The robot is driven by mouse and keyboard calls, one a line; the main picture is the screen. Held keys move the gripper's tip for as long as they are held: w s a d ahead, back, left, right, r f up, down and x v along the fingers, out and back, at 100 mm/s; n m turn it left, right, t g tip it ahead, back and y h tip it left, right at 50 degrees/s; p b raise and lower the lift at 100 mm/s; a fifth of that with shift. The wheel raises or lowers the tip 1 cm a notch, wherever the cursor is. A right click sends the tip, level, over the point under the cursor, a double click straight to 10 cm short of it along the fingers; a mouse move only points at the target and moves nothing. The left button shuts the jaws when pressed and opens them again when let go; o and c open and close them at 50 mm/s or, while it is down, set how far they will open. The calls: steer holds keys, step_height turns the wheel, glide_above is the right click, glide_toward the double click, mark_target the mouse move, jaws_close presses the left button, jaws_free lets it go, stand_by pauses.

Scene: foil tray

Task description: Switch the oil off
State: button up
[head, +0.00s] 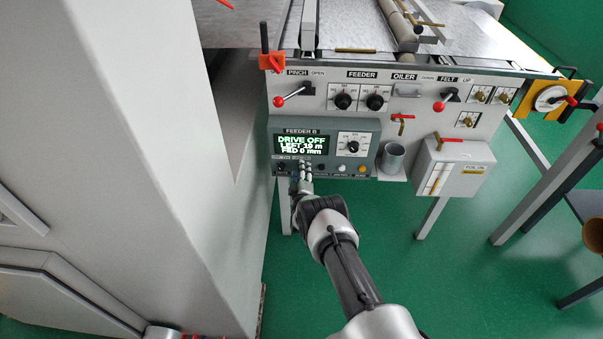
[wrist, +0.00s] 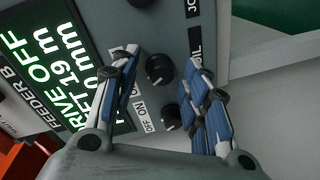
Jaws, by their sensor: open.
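My gripper (wrist: 158,88) is open and empty in front of the lower row of the grey Feeder B panel (head: 325,124). Its blue-padded fingers stand either side of two black knobs in the wrist view: an upper knob (wrist: 160,69) and a lower knob (wrist: 171,117). Small OFF and ON labels (wrist: 142,112) lie left of the lower knob. A label that seems to begin OIL (wrist: 195,40) is on the panel's right side. I cannot tell for sure which knob is the oil switch. In the head view my gripper (head: 303,172) partly hides the knobs.
The display (head: 301,145) reads DRIVE OFF. A cup (head: 391,158) and a box with a red handle (head: 452,165) are farther right. A large grey housing (head: 180,130) stands close on the left.

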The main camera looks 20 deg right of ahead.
steer(key=shift+s, duration=0.1)
steer(key=v, duration=1.2)
stand_by(0.4)
